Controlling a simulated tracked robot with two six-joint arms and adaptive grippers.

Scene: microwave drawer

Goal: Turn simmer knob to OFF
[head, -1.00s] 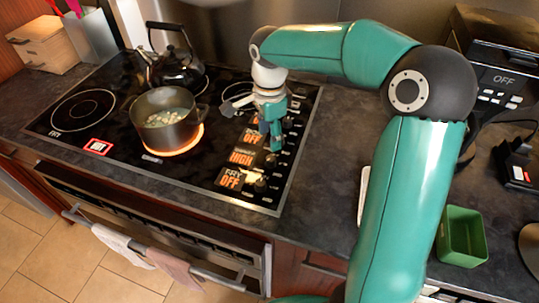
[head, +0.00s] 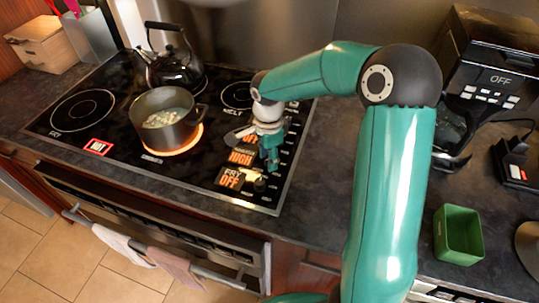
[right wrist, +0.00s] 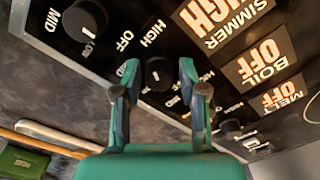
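The simmer knob (right wrist: 158,74) is black with a white pointer mark, in the right wrist view beside the orange SIMMER HIGH display (right wrist: 212,22). The same display shows in the head view (head: 241,157), reading HIGH. My right gripper (right wrist: 159,68) is open, with one finger on each side of the knob and a visible gap to it. In the head view my right gripper (head: 270,158) is over the knob strip at the cooktop's right side and hides the knob between its fingers. My left gripper is not in view.
A pot (head: 167,119) stands on a glowing burner and a black kettle (head: 170,58) is behind it. Another knob (right wrist: 85,19) is near the gripper, with the FRY OFF display (head: 230,179). A green container (head: 459,236) stands on the right counter.

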